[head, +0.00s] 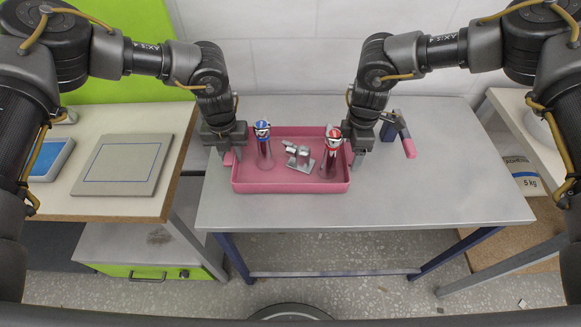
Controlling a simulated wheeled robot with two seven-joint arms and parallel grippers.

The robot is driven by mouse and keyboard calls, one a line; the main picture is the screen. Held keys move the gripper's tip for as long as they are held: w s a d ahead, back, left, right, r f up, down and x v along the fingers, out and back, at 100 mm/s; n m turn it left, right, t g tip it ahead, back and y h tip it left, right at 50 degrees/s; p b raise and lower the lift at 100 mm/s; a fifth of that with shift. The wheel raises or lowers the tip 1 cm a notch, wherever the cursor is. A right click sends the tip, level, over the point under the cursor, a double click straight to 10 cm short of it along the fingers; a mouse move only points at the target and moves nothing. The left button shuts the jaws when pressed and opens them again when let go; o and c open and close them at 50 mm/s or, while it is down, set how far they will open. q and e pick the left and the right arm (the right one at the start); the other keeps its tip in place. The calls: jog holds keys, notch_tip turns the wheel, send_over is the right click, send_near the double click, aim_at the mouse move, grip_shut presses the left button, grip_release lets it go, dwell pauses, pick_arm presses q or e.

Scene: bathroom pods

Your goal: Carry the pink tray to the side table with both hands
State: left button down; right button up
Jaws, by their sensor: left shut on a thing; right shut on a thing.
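The pink tray (290,187) is in the head view on the grey metal table (440,205) in the middle. It holds a blue-topped item (262,131), a red-topped item (333,139) and a grey metal fitting (300,156). My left gripper (232,157) is shut on the tray's left end. My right gripper (356,157) is shut on its right end. The tray looks level. I cannot tell whether it touches the table top or hangs just above it. The gripped parts of the tray are partly hidden by the fingers.
A pink-handled tool (407,143) lies right of the tray. A wooden table (120,206) at left bears a flat grey panel (123,165) and a blue-topped device (47,160). Another surface with a 5 kg bag (523,176) stands at right. The grey table's right half is mostly clear.

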pick_arm(q)
jog(key=c, duration=1.5)
grip_release()
jog(key=shift+f, duration=0.35)
jog(key=shift+c, duration=0.2)
pick_arm(e)
jog(key=o, duration=0.7)
jog(key=shift+f, duration=0.35)
pick_arm(q)
jog(key=o, duration=0.5)
jog(key=shift+r, duration=0.15)
jog(key=shift+c, duration=0.2)
pick_arm(e)
jog(key=o, duration=0.5)
jog(key=shift+r, duration=0.2)
jog(key=shift+c, duration=0.2)
jog(key=shift+s, duration=0.1)
pick_arm(q)
notch_tip(320, 180, up, 12)
pick_arm(e)
notch_tip(320, 180, up, 12)
